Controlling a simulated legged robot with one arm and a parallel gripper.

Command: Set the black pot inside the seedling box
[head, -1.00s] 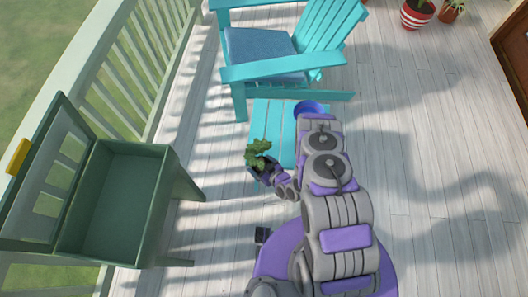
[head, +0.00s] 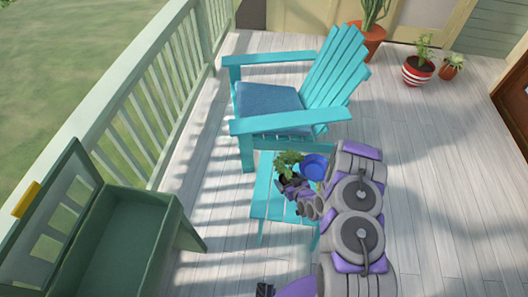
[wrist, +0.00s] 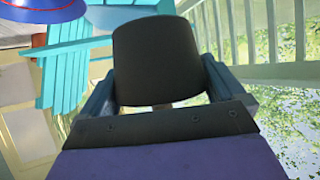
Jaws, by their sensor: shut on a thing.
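The small black pot (wrist: 157,58) is held between the two fingers of my gripper (wrist: 160,88) in the wrist view, with its side facing the camera. In the head view the black pot (head: 283,180) shows small and dark with a leafy green plant, and my gripper (head: 291,186) is shut on it. Pot and gripper appear over the turquoise side table; the height is hard to tell. The seedling box (head: 130,225) is a dark green box on legs at the lower left, its windowed lid open. Its visible inside is empty; its lower part is cut off by the frame.
A turquoise armchair (head: 290,125) with a blue cushion stands behind. A pale railing (head: 150,120) runs along the left. Floor between table and box is clear.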

